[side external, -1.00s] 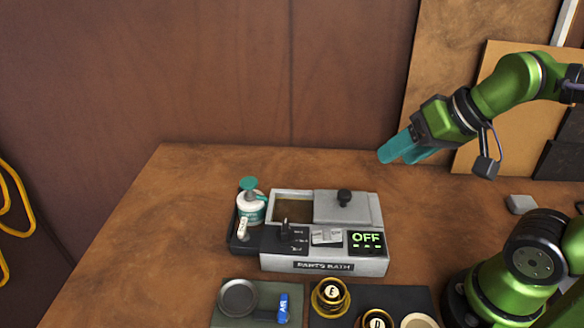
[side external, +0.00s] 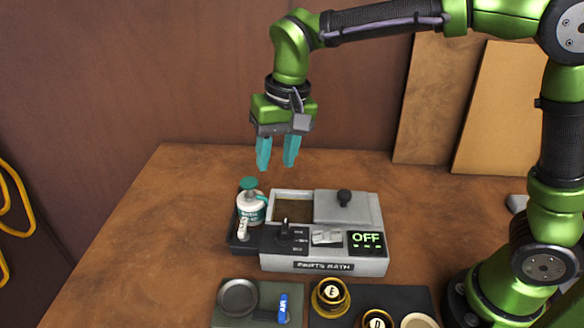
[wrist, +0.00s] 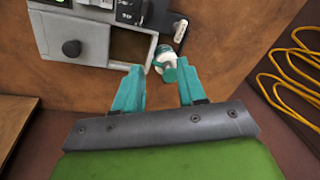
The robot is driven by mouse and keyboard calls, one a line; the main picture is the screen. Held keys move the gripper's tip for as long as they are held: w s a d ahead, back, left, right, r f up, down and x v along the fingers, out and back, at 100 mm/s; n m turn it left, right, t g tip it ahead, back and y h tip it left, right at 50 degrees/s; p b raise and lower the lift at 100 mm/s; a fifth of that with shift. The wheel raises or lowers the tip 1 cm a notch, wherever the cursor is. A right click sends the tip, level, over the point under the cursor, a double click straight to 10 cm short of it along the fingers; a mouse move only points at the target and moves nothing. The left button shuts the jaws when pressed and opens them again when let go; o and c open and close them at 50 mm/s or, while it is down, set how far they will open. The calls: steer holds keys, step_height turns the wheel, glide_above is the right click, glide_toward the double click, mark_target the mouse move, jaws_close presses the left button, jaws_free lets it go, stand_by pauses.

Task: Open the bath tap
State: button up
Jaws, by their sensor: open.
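The grey parts bath (side external: 275,262) stands on the bench, with a basin open at its left and a lid with a black knob (side external: 344,197) at its right. A small black lever (side external: 285,229) stands upright on the dark front panel beside white markings; I cannot tell for certain that it is the tap. My gripper (side external: 277,166) points down with teal fingers apart and empty, above and behind the basin. In the wrist view the basin (wrist: 130,47) lies ahead of the fingers, and the panel is partly cut off at the top edge.
A white bottle with a teal top (side external: 250,207) stands in a black holder left of the basin. A display (side external: 367,242) reads OFF beside a grey switch (side external: 326,237). Brass knobs (side external: 331,296) and a round dish (side external: 238,298) sit in front. The bench left is clear.

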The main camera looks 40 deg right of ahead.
mark_target(243, 225)
steer(key=w+a+m+g+h, duration=0.1)
steer(key=w+a+m, duration=0.4)
steer(key=a, duration=0.1)
step_height(243, 225, down, 16)
steer(key=shift+s+f, duration=0.1)
steer(key=shift+f, duration=0.15)
steer(key=shift+c, duration=0.3)
jaws_close()
